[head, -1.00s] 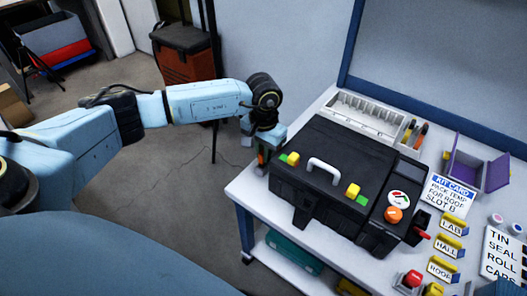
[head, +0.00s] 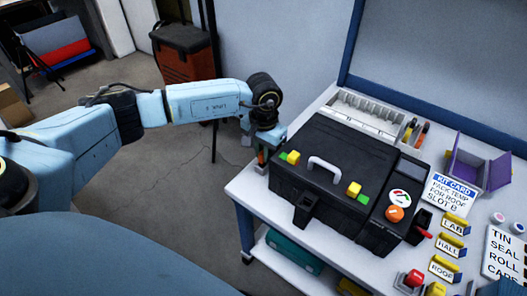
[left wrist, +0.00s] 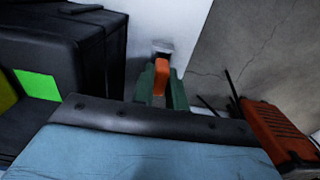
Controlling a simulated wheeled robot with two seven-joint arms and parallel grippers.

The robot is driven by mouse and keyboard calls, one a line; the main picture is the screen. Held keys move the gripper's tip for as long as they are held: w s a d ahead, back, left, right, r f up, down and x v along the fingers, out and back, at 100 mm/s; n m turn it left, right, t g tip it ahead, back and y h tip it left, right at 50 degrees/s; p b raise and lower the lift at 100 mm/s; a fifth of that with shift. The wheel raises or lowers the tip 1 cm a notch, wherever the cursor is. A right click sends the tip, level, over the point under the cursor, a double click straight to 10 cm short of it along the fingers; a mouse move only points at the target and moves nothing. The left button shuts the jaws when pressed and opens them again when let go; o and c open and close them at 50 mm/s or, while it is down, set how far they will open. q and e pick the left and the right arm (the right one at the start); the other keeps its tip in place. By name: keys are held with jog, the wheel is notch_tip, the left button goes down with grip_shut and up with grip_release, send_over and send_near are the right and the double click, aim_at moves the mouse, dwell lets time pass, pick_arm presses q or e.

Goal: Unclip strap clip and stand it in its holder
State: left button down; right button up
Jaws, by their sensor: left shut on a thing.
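My left gripper (head: 262,155) is at the left end of the black case (head: 330,165), beside the table's left edge. Its fingers are shut on a small orange piece, which looks like the strap clip (left wrist: 161,78). In the left wrist view the orange piece sits between the two green-grey fingers, with a pale grey surface (left wrist: 160,45) beyond it. Whether the piece still touches the case or a strap is hidden. I cannot tell which thing is its holder. My right gripper is not in view.
The case has a white handle (head: 324,165) and yellow and green blocks on top. A white slotted rack (head: 368,115) stands behind it, a purple box (head: 480,165) at right. Label blocks and buttons fill the right front. Open floor lies left of the table.

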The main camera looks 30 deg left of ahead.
pick_arm(q)
jog(key=shift+f, duration=0.2)
dwell(0.6)
jog(key=c, duration=1.1)
grip_release()
jog(key=shift+r+p, duration=2.05)
jog(key=shift+r, duration=1.5)
jog(key=shift+s+f, duration=0.1)
